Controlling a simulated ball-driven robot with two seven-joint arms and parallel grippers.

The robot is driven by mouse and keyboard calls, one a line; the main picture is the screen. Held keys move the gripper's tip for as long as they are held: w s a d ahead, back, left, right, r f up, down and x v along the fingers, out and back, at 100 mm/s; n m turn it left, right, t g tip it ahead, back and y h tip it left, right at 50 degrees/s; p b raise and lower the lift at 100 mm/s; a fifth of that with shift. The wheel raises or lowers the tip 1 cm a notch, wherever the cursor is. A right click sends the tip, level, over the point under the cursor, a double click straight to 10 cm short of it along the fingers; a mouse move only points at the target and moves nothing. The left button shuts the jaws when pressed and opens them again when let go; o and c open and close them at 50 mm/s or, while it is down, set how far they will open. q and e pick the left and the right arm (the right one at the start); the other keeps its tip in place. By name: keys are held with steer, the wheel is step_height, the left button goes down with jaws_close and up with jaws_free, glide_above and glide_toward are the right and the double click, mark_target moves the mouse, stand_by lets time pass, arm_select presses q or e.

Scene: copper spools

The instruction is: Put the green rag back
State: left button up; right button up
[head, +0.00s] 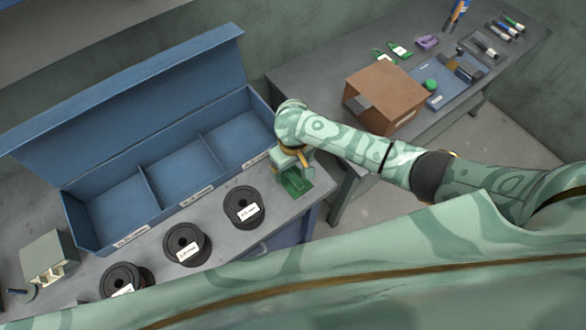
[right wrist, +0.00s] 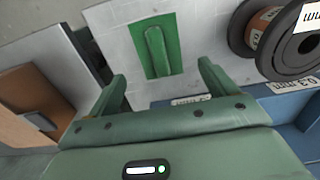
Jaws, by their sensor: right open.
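The green rag (head: 297,185) lies on the grey bench top near its right end, to the right of the spools. In the right wrist view the green rag (right wrist: 156,52) shows as a flat green rectangle with a raised strip along its middle; I cannot tell whether the strip is a fold or a separate piece. My right gripper (head: 291,172) is just above the rag, pointing down. In the right wrist view my right gripper (right wrist: 162,80) has its fingers apart, nothing between them, with the rag beyond the tips. My left gripper is out of view.
Black spools (head: 242,207) with white labels stand in a row before an open, empty blue three-compartment box (head: 245,90). A grey-green holder (head: 48,258) is at far left. A side table (head: 330,75) carries a brown cardboard box (head: 388,95), a blue tray (head: 442,97) and pens.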

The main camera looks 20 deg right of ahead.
mark_target(293, 176)
step_height(293, 176, up, 6)
steer(key=p, duration=0.2)
